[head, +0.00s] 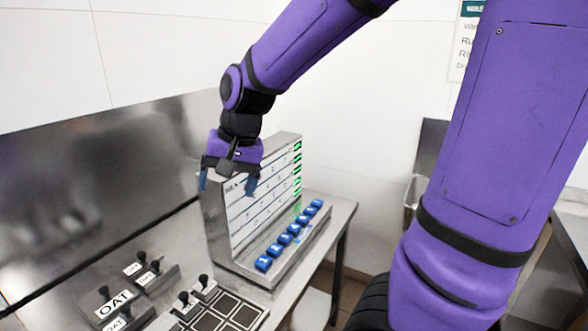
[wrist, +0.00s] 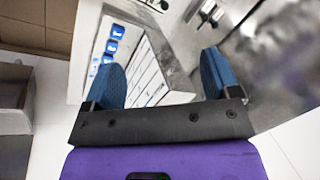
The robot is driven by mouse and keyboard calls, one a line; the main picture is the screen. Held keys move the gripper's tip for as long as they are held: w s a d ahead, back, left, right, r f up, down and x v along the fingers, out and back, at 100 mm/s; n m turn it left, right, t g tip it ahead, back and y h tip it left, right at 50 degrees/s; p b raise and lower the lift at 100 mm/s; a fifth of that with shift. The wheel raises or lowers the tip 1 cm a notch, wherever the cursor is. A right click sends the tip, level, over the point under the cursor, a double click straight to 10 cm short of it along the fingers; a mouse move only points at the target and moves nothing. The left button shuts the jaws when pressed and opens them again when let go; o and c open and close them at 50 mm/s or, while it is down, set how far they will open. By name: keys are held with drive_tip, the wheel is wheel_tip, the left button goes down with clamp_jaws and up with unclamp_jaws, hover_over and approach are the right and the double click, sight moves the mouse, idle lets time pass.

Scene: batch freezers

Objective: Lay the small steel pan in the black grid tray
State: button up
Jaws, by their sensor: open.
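My gripper (head: 227,184) is open and empty. It hangs fingers down at the upper left of the steel display stand, high above the counter. In the wrist view its two blue fingers (wrist: 163,72) are spread wide with nothing between them. The black grid tray (head: 224,314) lies on the counter at the bottom of the head view, with dark square cells and a light frame; its near part is cut off by the picture edge. I cannot make out a small steel pan for certain in either view.
The steel stand (head: 218,232) has a lined white panel, green lights and a row of blue blocks (head: 285,240). Labelled steel pieces with black knobs (head: 117,304) stand left of the tray. A steel backsplash (head: 90,195) runs behind. Bare counter (head: 338,222) shows at the right end.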

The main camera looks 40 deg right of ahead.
drive_tip(key=s+d+r+n+t+h, duration=0.1)
drive_tip(key=s+r+n, duration=0.2)
drive_tip(key=s, duration=0.4)
drive_tip(key=s+d+r+n+t+h, duration=0.1)
drive_tip(key=s+d+r+n, duration=0.1)
drive_tip(key=s, duration=0.6)
drive_tip(key=shift+s+r+n+t, duration=0.15)
drive_tip(key=shift+r+n+t, duration=0.25)
drive_tip(key=shift+r, duration=0.5)
